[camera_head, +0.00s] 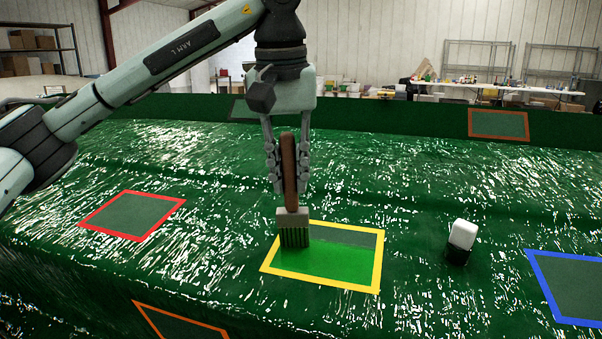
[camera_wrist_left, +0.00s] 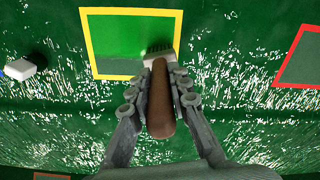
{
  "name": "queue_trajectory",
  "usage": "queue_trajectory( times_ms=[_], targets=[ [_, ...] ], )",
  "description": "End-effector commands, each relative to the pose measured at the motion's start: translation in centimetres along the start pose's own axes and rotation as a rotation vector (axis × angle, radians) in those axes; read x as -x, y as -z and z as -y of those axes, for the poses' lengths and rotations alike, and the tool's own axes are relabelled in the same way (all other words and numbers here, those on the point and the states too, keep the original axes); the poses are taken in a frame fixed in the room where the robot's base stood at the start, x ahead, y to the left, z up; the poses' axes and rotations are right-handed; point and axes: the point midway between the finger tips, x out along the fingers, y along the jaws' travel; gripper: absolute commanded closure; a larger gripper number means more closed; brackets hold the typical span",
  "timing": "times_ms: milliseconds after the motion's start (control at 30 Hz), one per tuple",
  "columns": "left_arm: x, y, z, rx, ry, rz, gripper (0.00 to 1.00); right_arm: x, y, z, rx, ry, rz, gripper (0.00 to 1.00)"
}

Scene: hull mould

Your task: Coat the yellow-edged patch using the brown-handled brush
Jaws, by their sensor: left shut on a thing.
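The yellow-edged patch (camera_head: 330,271) lies on the glossy green mould surface. Its nearer part is bright wet green, and a strip along its far edge is duller grey-green. My left gripper (camera_head: 288,185) is shut on the brown handle of the brush (camera_head: 290,170), which stands nearly upright with bristles down. The bristles are at the patch's left side, over its far left part; I cannot tell whether they touch. In the left wrist view the brush (camera_wrist_left: 160,105) sits between the fingers, its bristles by the corner of the yellow-edged patch (camera_wrist_left: 120,35). My right gripper is not in view.
A white block with a dark base (camera_head: 461,238) stands right of the patch. A red-edged patch (camera_head: 133,214) lies left, a blue-edged one (camera_head: 572,285) right, and an orange-edged one (camera_head: 180,328) at the front. A brown-edged patch (camera_head: 498,124) is on the far wall.

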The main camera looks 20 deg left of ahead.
Motion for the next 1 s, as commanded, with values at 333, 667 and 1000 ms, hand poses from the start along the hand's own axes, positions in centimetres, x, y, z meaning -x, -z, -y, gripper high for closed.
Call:
queue_trajectory(
  times_ms=[333,667,1000],
  targets=[
    [-0.1,0.8,2.5,0.001,0.001,0.001,1.0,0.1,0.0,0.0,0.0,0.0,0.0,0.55],
    [-0.1,3.6,1.7,0.001,0.0,0.0,1.0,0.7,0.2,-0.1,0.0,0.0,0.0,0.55],
    [-0.1,4.6,1.5,0.0,0.0,0.0,1.0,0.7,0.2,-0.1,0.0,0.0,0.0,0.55]
  ],
)
